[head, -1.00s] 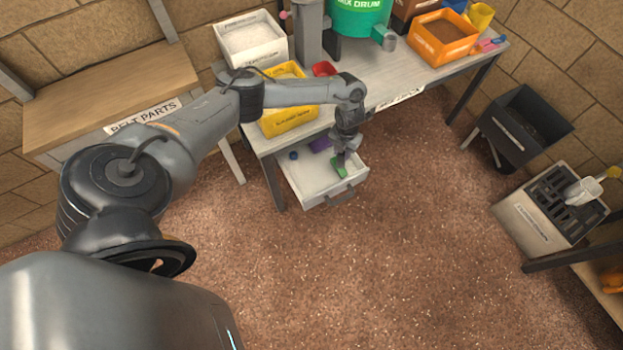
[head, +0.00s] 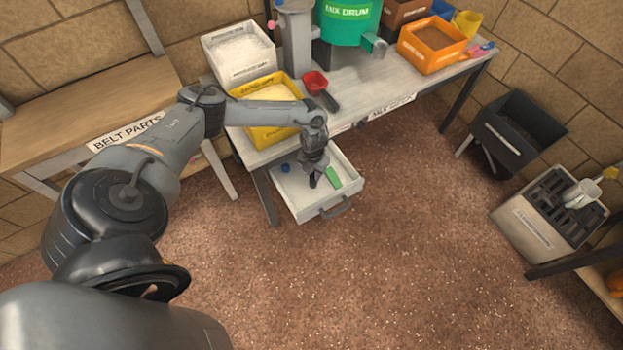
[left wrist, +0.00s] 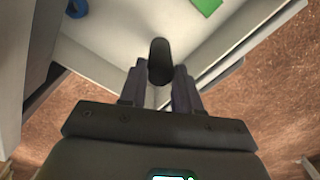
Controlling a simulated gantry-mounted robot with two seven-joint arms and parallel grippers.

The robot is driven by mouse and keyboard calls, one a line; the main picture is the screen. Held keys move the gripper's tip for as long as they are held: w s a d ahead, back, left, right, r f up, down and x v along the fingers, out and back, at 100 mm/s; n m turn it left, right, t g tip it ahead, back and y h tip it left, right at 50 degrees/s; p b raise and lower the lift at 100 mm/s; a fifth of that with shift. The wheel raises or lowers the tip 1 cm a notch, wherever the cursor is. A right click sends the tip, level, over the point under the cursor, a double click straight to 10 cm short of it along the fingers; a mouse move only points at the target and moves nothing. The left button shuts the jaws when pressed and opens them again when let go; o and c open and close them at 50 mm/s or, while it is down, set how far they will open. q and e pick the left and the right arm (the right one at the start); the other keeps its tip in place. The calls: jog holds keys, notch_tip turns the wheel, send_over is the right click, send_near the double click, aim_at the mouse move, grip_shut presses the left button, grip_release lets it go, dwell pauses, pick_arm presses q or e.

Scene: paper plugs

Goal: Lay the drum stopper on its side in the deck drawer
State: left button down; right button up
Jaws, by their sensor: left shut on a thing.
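My left gripper (head: 314,170) is shut on a dark, round-ended stopper (left wrist: 160,60), which I take to be the drum stopper. In the left wrist view it sits between the two fingers. The gripper is over the open deck drawer (head: 309,206), a pale tray with a front handle, under the table. I cannot tell whether the stopper touches the drawer floor. The green drum (head: 346,28) stands on the table at the back. My right gripper is out of view.
A green block (head: 333,178) lies in the drawer right of the gripper, a blue round thing (head: 286,168) at its left. A yellow bin (head: 262,133) and red scoop (head: 315,82) are on the table above. Floor in front is clear.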

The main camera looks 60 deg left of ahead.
aim_at(312, 179)
pick_arm(q)
jog(key=shift+s+a+f, duration=0.15)
jog(key=shift+s+f, duration=0.1)
jog(key=shift+s, duration=0.05)
jog(key=shift+f+b, duration=0.9)
jog(key=shift+f, duration=1.05)
jog(key=shift+f, duration=0.1)
jog(key=c, duration=0.8)
grip_release()
